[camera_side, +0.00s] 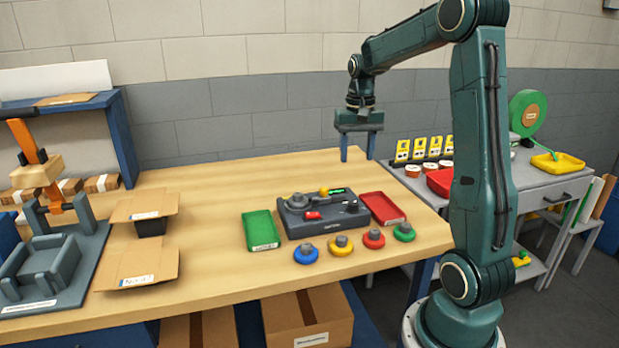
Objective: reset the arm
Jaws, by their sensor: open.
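My arm is dark green. My gripper (357,160) is in the air over the far right part of the wooden table (215,190), pointing down. Its two blue fingers are apart, with nothing between them. It hangs behind and above the dark grey station (322,222), apart from it.
A green tray (261,230) and a red tray (381,208) flank the station. Blue (306,254), yellow (341,245), red (374,239) and green (404,232) round pieces stand in front. Open cardboard boxes (137,262) and a grey fixture (55,265) are at left.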

